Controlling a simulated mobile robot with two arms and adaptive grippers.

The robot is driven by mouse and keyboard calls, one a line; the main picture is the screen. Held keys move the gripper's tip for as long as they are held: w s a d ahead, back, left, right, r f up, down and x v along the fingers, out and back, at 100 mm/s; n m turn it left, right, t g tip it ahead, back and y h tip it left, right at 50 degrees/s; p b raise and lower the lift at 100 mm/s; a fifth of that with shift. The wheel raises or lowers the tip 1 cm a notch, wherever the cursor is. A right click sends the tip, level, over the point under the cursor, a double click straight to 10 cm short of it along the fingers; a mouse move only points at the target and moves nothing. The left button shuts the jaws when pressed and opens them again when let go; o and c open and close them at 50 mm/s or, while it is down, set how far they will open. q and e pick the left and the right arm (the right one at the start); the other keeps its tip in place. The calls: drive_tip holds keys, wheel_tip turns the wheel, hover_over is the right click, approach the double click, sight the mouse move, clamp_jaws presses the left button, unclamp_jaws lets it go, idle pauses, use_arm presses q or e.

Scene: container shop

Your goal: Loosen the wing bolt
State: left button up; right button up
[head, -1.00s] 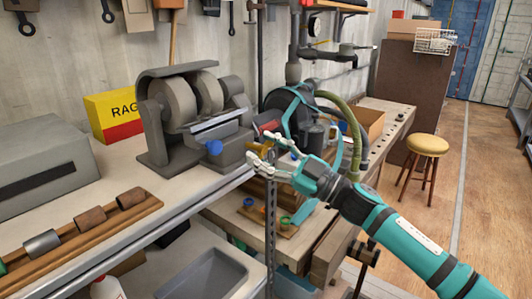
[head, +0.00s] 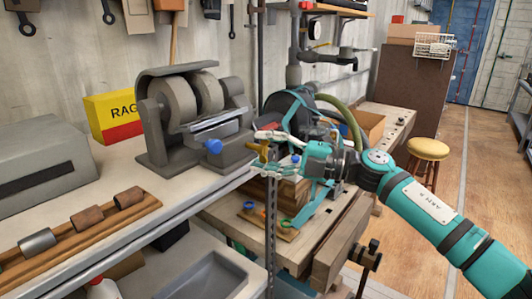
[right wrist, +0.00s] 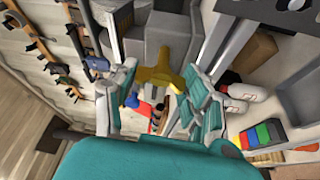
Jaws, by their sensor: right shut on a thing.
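The brass-yellow wing bolt (head: 263,151) sits at the right end of the grey bench grinder (head: 197,110), partly hidden by my fingers. My right gripper (head: 270,145) reaches it from the right and is shut on it. In the right wrist view, the wing bolt (right wrist: 172,66) shows as a yellow winged piece between the fingers of my right gripper (right wrist: 160,76), against grey metal. My left gripper is not in view.
A blue knob (head: 213,146) sticks out at the grinder's front. A yellow and red rag box (head: 112,115) stands behind left. A wooden rack (head: 80,236) of cylinders lies on the bench's front left. A wooden workbench (head: 330,225) is below my right wrist.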

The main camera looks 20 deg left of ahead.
drive_tip(key=shift+n+h, duration=0.4)
drive_tip(key=shift+n, duration=0.4)
drive_tip(key=shift+f, duration=0.1)
drive_tip(key=o, duration=1.2)
drive_tip(key=shift+d, duration=0.15)
drive_tip(key=d, duration=1.1)
drive_tip(key=shift+w+d, duration=0.25)
drive_tip(key=shift+d, duration=0.15)
